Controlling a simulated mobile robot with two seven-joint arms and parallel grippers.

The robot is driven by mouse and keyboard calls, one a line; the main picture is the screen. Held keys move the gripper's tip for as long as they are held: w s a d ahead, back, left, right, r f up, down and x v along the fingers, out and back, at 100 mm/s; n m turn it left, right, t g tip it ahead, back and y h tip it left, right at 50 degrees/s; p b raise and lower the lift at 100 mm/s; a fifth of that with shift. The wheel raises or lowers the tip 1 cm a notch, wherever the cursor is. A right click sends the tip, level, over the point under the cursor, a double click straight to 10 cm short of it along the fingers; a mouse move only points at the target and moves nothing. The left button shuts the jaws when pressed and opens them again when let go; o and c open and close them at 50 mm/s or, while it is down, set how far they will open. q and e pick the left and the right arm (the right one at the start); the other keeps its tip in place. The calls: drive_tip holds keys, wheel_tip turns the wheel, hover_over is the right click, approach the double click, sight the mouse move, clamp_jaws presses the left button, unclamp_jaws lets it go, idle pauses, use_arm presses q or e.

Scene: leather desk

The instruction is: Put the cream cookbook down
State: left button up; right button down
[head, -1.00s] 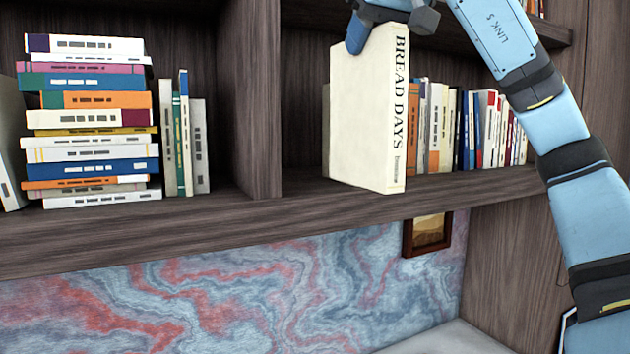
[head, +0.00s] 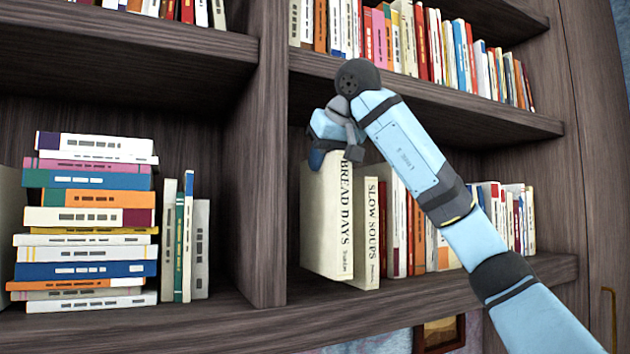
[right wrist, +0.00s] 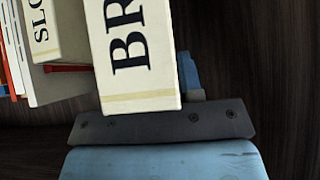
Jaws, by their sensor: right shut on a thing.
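The cream cookbook (head: 327,215), with BREAD DAYS on its spine, is upright in the right compartment of the middle shelf. My right gripper (head: 333,146) is shut on its top end from above. In the right wrist view, its cream spine (right wrist: 140,55) stands close in front of the gripper, with part of a finger showing beside it. I cannot tell whether its bottom touches the shelf board. My left gripper is not in view.
A cream SLOW SOUPS book (head: 368,235) stands just right of it, with a row of books (head: 500,215) beyond. A wooden divider (head: 266,150) rises on the left, with a narrow gap between. An upper shelf (head: 440,105) lies above.

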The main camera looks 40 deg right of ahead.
sight(315, 181)
drive_tip(key=w, duration=0.2)
drive_tip(key=w+d+p, duration=0.1)
drive_tip(key=w, duration=0.1)
drive_tip(key=shift+w+d+r, duration=0.1)
drive_tip(key=shift+r, duration=0.05)
drive_tip(key=shift+w+d, duration=0.1)
drive_tip(key=shift+w, duration=0.1)
wheel_tip(315, 181, down, 3)
drive_tip(key=shift+s+r, duration=0.1)
drive_tip(key=shift+f, duration=0.35)
drive_tip(key=shift+d+f, duration=0.1)
drive_tip(key=shift+f, duration=0.1)
drive_tip(key=c, duration=0.9)
unclamp_jaws()
drive_tip(key=shift+o, duration=0.6)
